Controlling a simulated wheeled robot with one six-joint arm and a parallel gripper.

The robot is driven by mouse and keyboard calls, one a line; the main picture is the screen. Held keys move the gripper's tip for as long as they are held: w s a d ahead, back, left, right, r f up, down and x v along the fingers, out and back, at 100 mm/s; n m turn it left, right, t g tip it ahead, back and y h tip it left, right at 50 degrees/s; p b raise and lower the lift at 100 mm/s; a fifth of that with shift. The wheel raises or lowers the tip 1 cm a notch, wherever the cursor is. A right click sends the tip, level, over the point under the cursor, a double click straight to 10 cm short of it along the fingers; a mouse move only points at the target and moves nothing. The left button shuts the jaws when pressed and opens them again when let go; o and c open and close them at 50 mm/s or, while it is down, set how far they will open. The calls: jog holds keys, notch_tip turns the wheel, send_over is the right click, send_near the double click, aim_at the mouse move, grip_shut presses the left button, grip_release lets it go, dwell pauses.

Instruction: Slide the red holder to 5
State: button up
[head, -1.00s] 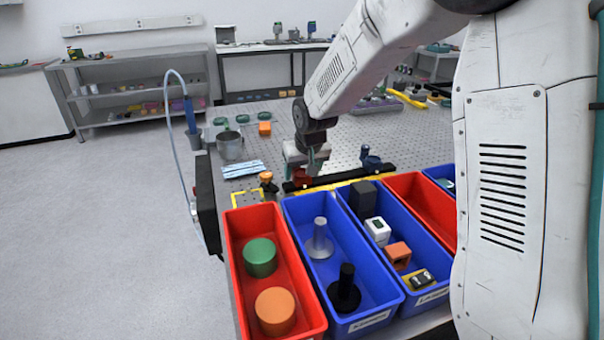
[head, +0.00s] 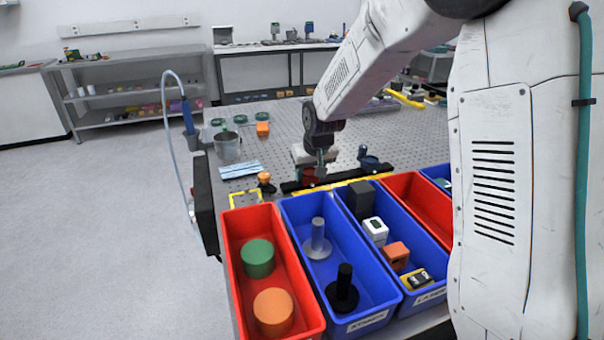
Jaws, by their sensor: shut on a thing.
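The red holder (head: 309,175) sits on the black rail (head: 346,177), which has a yellow scale along its front edge. My gripper (head: 313,168) is over the holder from above and shut on it. The gripper partly hides the holder. A dark blue holder (head: 370,162) stands on or just behind the rail, to the right of the red one. An orange-topped holder (head: 265,179) stands by the rail's left end. The scale numbers are too small to read, so the mark at the red holder cannot be told.
Red and blue bins (head: 232,222) with several parts line the table's front edge. A grey mug (head: 227,148), blue-white strips (head: 240,169) and an orange block (head: 262,129) lie on the perforated table (head: 290,116) behind. A dark panel (head: 205,190) stands at the left edge.

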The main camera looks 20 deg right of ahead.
jog(key=o, duration=1.3)
jog(key=shift+r, duration=0.1)
jog(key=v, duration=0.6)
jog(key=shift+s+r, duration=0.1)
jog(key=shift+s, duration=0.05)
jog(key=shift+s+r, duration=0.25)
jog(key=shift+r, duration=0.35)
jog(key=s+r+g, duration=0.1)
jog(key=s+r, duration=0.1)
jog(key=s, duration=1)
jog(key=s+r+g, duration=0.1)
jog(key=s+r, duration=0.1)
jog(key=s, duration=1)
jog(key=s+r+g, duration=0.1)
jog(key=s+r, duration=0.1)
jog(key=s, duration=1)
jog(key=shift+s+d+r, duration=0.1)
jog(key=shift+s+r, duration=0.15)
jog(key=shift+s, duration=0.1)
